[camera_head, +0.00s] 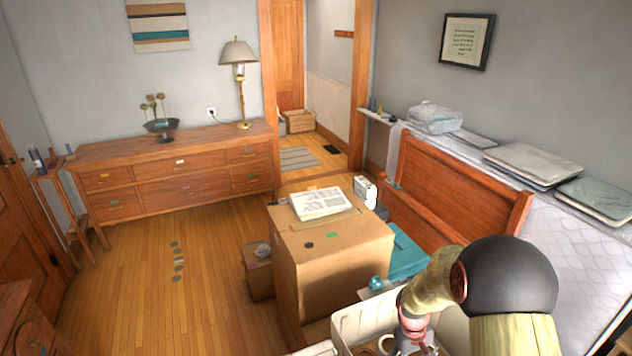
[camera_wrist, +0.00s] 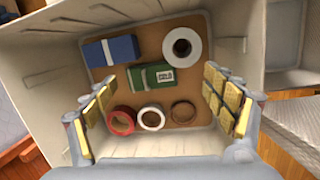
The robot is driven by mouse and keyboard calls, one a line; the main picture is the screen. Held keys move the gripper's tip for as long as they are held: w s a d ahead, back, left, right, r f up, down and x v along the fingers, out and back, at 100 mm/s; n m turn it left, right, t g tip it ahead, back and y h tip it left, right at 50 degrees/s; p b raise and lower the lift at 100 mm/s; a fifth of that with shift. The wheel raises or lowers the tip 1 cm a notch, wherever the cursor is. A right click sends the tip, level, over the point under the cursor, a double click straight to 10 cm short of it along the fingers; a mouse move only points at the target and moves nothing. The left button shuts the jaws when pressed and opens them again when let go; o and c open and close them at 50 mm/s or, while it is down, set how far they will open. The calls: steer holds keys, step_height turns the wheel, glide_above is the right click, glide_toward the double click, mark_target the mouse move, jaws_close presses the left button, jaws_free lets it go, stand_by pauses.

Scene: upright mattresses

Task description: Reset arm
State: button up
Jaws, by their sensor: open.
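My gripper (camera_wrist: 160,78) is open, with its two padded fingers spread wide and nothing between them. It points down into a pale bin (camera_wrist: 60,50). The fingers appear apart from these items. In the head view my arm bends down over the bin (camera_head: 350,322) at the lower right, and the fingertips are hidden there.
A large cardboard box (camera_head: 330,265) with papers (camera_head: 317,204) on top stands beside the bin. A wooden headboard (camera_head: 450,195) and an upright mattress (camera_head: 565,250) line the right wall. A dresser (camera_head: 175,170) stands at the back left. The wooden floor (camera_head: 150,300) at left is mostly clear.

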steer(key=s+a+r+m+t+b, duration=0.1)
steer(key=s+a+r+t+b, duration=0.2)
steer(key=s+r, duration=0.7)
steer(key=s+a+r+m+t+y+b, duration=0.1)
steer(key=s+a+r+t+b, duration=0.2)
steer(key=r, duration=1.5)
steer(key=s+a+b, duration=0.1)
steer(key=s+a, duration=0.2)
steer(key=s, duration=0.4)
steer(key=shift+s+a+r+m+t+y, duration=0.15)
steer(key=shift+s+a+m+t+y, duration=0.15)
steer(key=shift+a+m, duration=0.1)
